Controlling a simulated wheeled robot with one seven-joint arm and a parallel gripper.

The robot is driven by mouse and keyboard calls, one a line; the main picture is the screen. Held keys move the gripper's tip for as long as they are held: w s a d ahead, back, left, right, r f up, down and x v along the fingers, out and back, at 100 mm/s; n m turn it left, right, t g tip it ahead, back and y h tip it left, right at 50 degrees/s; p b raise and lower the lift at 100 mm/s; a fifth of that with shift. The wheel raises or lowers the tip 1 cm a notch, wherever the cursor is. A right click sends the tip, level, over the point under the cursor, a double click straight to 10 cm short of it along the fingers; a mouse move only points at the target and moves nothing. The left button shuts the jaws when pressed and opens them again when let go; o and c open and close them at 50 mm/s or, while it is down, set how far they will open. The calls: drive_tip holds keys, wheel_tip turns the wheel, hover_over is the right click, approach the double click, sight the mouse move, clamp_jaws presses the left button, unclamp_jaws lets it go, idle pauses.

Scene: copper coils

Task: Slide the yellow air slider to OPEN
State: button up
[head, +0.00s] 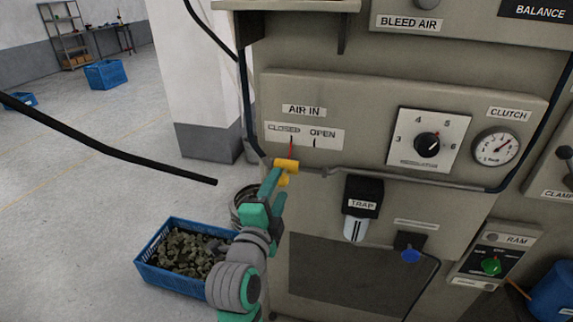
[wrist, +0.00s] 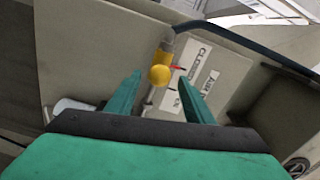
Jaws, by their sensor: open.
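The yellow air slider (head: 285,167) sits on the grey pipe under the AIR IN plate (head: 304,133). Its red mark is near the left side, between the CLOSED and OPEN words and closer to CLOSED. In the wrist view the yellow slider (wrist: 160,74) appears beyond and between my fingertips. My gripper (wrist: 159,80) is open, with green fingers on either side of the slider. In the head view my gripper (head: 277,182) is just below and left of the slider, partly overlapping it. Whether the fingers touch it cannot be told.
The pipe (head: 400,177) runs right along the panel. The TRAP filter (head: 361,205) hangs below it. A regulator dial (head: 427,145) and CLUTCH gauge (head: 496,147) are to the right. A blue crate of metal pieces (head: 165,275) stands on the floor at left. A black cable (head: 110,150) crosses the left side.

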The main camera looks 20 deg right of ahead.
sight(286, 171)
drive_tip(key=x, duration=1)
drive_tip(key=shift+w+d, duration=0.15)
drive_tip(key=shift+c, duration=0.2)
clamp_jaws()
drive_tip(key=shift+f, duration=0.1)
